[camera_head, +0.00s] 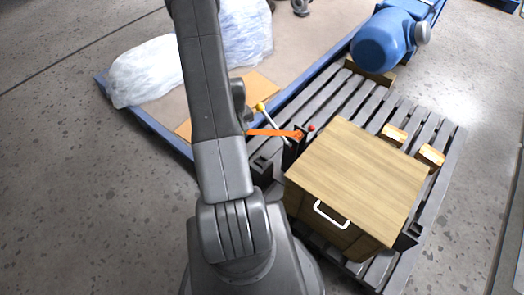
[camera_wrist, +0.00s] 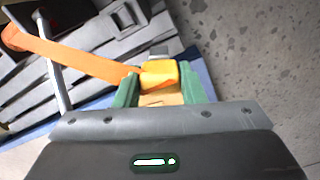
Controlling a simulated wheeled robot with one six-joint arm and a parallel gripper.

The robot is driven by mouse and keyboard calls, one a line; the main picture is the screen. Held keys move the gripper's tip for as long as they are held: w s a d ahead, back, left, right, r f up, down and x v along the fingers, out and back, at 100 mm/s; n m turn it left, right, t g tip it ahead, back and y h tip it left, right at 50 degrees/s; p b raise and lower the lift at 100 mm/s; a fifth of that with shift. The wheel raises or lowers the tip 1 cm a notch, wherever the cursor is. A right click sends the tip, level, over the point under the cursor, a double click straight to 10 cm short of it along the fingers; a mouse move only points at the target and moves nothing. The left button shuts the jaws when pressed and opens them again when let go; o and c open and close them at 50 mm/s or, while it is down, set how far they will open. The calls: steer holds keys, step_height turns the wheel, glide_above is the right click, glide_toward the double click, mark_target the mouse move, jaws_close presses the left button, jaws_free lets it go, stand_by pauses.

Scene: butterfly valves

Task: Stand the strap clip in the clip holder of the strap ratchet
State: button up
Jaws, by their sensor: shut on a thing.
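My gripper (camera_wrist: 160,88) has green fingers and is shut on the yellow strap clip (camera_wrist: 160,73) in the wrist view. An orange strap (camera_wrist: 80,56) runs from the clip to the upper left. In the head view, the strap (camera_head: 272,132) stretches from my arm to the dark strap ratchet (camera_head: 295,147) beside the wooden crate. My arm hides the gripper and clip there. A grey lever with a yellow knob (camera_head: 260,107) rises near the ratchet. The lever's rod (camera_wrist: 53,65) passes left of my gripper in the wrist view. I cannot make out the clip holder.
The wooden crate (camera_head: 358,172) with a white handle stands on a grey slatted pallet (camera_head: 320,97). A blue motor (camera_head: 379,42) is at the back, and wrapped bundles (camera_head: 146,72) lie behind my arm. Speckled floor is open on the left.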

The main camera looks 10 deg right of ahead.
steer(key=shift+s+d+f+n+b, duration=0.1)
steer(key=shift+d+f+n+b, duration=1)
steer(key=shift+f+b, duration=1.6)
steer(key=shift+s+d+f+n+b, duration=0.1)
steer(key=shift+d+f+n+b, duration=0.25)
steer(key=shift+d+f+b, duration=2.25)
steer(key=shift+d+f+n+b, duration=0.65)
steer(key=shift+f+b, duration=0.8)
steer(key=shift+b, duration=2.5)
steer(key=shift+a+f+b, duration=0.1)
steer(key=shift+f+b, duration=0.85)
steer(key=shift+f, duration=0.4)
steer(key=o, duration=1.2)
steer(key=shift+s, duration=0.1)
step_height(320, 180, up, 14)
steer(key=p, duration=0.5)
steer(key=shift+f, duration=0.1)
